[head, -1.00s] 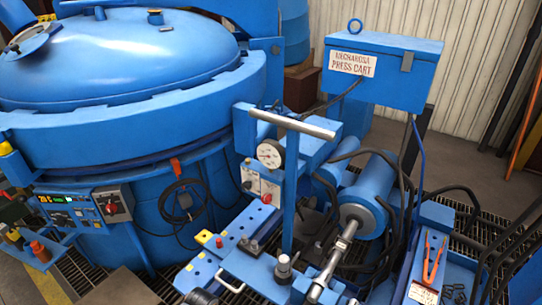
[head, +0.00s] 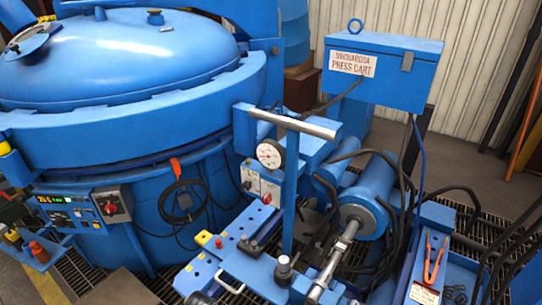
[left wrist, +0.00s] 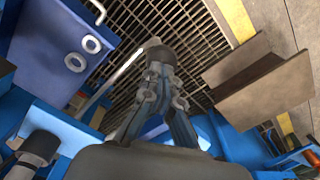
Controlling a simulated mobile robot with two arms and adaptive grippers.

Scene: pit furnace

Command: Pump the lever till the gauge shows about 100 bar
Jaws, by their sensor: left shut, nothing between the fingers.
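The lever (head: 288,190) is an upright blue post with a silver crossbar on top, standing on the cart in the head view. The round white gauge (head: 270,154) is just left of the post, below the crossbar. Its needle is too small to read. My left gripper (left wrist: 157,58) is shut and empty in the left wrist view, over dark floor grating, with a bent silver bar beside and beyond it. It is not touching the lever's crossbar. My right gripper is in neither view.
A large blue furnace (head: 120,115) fills the left, with a control panel (head: 80,208) on its side. A blue box marked press cart (head: 385,70) stands behind. A hydraulic cylinder (head: 365,205) and black hoses lie right of the lever. Orange-handled pliers (head: 434,260) lie at right.

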